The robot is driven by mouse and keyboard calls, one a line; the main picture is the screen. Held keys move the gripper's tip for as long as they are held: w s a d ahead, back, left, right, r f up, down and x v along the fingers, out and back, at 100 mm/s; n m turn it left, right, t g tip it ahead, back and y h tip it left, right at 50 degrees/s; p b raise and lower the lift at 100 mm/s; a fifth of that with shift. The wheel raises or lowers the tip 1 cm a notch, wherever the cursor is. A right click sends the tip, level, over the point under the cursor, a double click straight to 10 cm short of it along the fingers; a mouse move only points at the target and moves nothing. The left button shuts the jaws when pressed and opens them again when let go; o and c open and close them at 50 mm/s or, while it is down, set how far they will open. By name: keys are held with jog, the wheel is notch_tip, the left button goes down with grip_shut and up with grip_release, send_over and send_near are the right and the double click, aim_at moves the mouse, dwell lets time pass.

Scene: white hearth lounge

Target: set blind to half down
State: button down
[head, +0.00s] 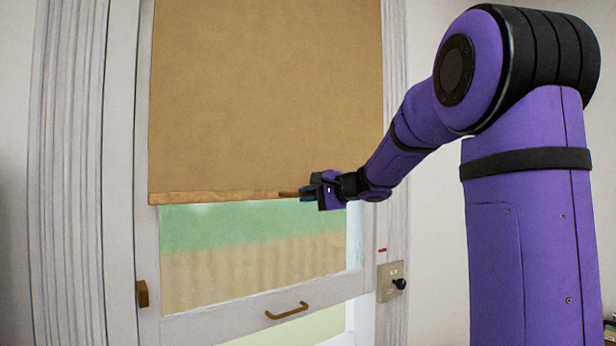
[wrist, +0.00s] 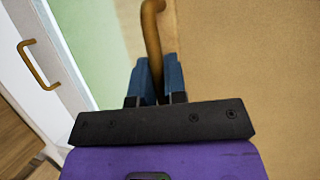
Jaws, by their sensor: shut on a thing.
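The tan blind (head: 265,95) hangs over the upper part of the window, and its top is out of view. Its wooden bottom bar (head: 215,197) lies above a strip of uncovered glass. My gripper (head: 306,194) is at the right part of this bar. In the wrist view, the blue fingers of my gripper (wrist: 158,80) are shut on a curved brown pull (wrist: 152,32). The blind's cloth (wrist: 245,65) fills the right of that view. The fingers hide part of the pull.
Below the blind are the bare glass (head: 250,255) and a window rail with a brown handle (head: 287,311). A plate with a black knob (head: 400,284) is on the right frame, under a small red mark (head: 382,250). A brown block (head: 142,293) is on the left frame.

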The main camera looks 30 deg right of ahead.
notch_tip(320, 180, down, 24)
jog(key=shift+r, duration=0.2)
jog(key=c, duration=1.2)
grip_release()
jog(key=v, duration=1.1)
jog(key=shift+r, duration=0.1)
